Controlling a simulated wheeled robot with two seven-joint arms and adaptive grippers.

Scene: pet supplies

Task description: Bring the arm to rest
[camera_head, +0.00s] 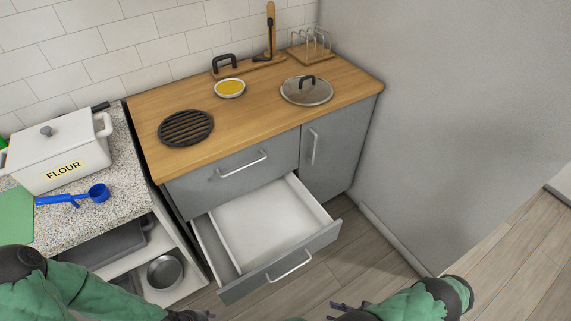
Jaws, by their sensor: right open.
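My right arm comes in at the bottom right in a green sleeve. Its gripper (346,306) is open at the bottom edge, over the floor in front of the pulled-out drawer, and nothing shows in it. My left arm comes in from the bottom left. Its gripper (190,315) is mostly cut off by the bottom edge, so its jaws cannot be read. The lower drawer (270,220) of the grey cabinet stands open and looks empty. Both grippers appear apart from it.
The wooden counter (250,110) holds a trivet (186,128), a yellow-filled bowl (230,88) and a glass lid (307,90). At left are a flour box (62,150), a blue scoop (98,193) and a metal pot (165,272). Floor at right is clear beside a grey wall.

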